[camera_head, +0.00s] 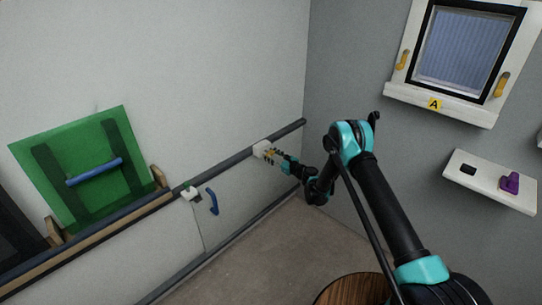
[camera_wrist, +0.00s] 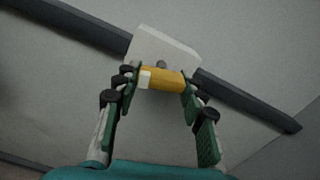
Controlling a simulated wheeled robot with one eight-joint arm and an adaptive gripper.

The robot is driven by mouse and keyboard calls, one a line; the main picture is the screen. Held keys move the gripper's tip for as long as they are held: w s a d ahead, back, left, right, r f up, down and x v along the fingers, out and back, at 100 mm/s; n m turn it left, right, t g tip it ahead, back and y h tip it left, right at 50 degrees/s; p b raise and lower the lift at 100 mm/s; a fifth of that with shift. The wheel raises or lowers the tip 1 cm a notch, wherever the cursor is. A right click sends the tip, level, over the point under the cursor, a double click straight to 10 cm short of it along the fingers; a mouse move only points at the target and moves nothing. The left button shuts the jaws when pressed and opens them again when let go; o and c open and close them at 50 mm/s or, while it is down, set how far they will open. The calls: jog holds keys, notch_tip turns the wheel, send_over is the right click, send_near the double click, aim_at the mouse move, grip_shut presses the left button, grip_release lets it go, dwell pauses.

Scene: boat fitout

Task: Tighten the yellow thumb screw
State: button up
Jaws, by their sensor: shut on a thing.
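The yellow thumb screw (camera_wrist: 168,79) shows in the wrist view as a short yellow bar with a pale patch near its left end. It sits in front of a white block (camera_wrist: 165,46) on the dark rail. My gripper (camera_wrist: 161,82) has one finger at each end of the yellow bar and is shut on it. In the head view my gripper (camera_head: 275,155) reaches the white block (camera_head: 262,148) on the wall rail near the corner. There the screw is small and mostly hidden by the fingers.
A dark rail (camera_head: 235,166) runs along the left wall. A white fitting (camera_head: 190,193) and a blue handle (camera_head: 212,201) are left of my gripper. A green panel (camera_head: 75,165) leans further left. A window (camera_head: 465,45) and a white shelf (camera_head: 490,180) are on the right wall.

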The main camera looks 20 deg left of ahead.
jog(key=shift+f+m, duration=0.1)
jog(key=shift+m, duration=0.5)
jog(key=o, duration=1.2)
jog(key=shift+c, duration=0.2)
jog(key=v, duration=0.7)
jog(key=shift+d, duration=0.25)
jog(key=shift+s, duration=0.1)
jog(key=shift+d, duration=0.1)
